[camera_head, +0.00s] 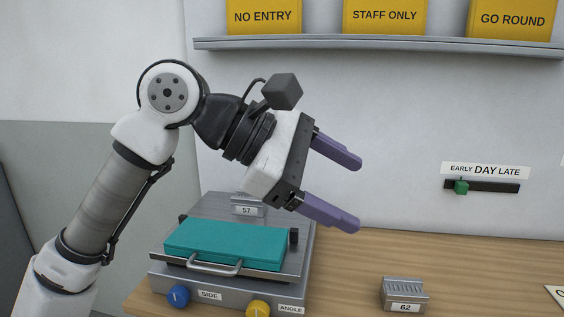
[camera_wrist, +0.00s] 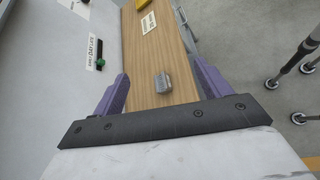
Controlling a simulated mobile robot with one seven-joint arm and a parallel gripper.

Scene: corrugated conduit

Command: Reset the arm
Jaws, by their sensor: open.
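My gripper (camera_head: 347,190) has two purple fingers held wide apart with nothing between them. It hangs in the air above and to the right of a grey machine with a teal block on it, and it points right and slightly down. In the wrist view my gripper (camera_wrist: 160,92) is also open, with the wooden table (camera_wrist: 147,92) showing between and beyond the fingers. My arm rises from the lower left and bends at a raised elbow.
The grey machine (camera_head: 170,286) carries the teal block (camera_head: 225,245), a handle, and blue and yellow knobs. A small grey block labelled 62 (camera_head: 404,294) stands on the table. A green slider (camera_head: 461,187) and a shelf (camera_head: 380,43) with yellow signs are on the wall.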

